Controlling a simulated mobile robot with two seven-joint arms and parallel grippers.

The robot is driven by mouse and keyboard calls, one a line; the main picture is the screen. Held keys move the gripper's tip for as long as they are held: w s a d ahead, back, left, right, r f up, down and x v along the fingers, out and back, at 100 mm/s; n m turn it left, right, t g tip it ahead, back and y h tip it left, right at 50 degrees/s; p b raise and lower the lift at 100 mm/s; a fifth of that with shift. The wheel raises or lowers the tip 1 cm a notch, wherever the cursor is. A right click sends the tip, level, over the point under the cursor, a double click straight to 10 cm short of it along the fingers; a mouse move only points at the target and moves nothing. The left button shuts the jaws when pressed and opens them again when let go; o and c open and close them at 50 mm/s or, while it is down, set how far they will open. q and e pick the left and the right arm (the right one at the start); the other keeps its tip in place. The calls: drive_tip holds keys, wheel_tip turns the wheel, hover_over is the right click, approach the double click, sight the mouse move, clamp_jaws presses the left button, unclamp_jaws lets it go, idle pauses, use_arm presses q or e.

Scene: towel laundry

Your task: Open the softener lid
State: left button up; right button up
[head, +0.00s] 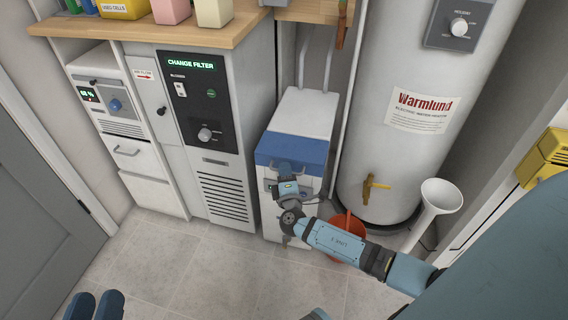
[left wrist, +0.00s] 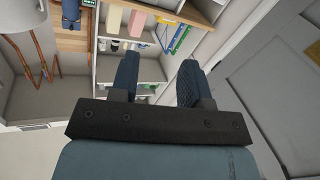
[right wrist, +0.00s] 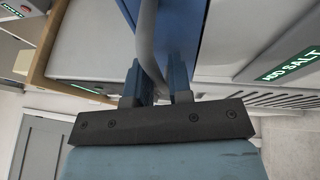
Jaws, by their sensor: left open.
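The softener is a narrow white cabinet (head: 303,113) between the dark-panelled unit and the water heater. Its blue lid (head: 292,149) lies along the upper front and looks closed. A grey handle (head: 283,165) is on the lid's front. My right gripper (head: 286,187) is at this handle; the arm hides part of the softener front. In the right wrist view the grey bar (right wrist: 150,45) runs between my fingers, with the blue surface behind, and the jaws look closed around it. My left gripper (head: 95,305) is open and empty, low at the left, away from the softener.
The white water heater (head: 395,80) with a brass tap (head: 372,186) stands to the right. A red bucket (head: 346,226) is beside the softener, behind my right arm. A wooden counter (head: 190,36) holds boxes at the upper left. An "ADD SALT" display (right wrist: 290,64) shows in the right wrist view. Floor tiles at front left are clear.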

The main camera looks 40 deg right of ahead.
idle(0.3)
clamp_jaws()
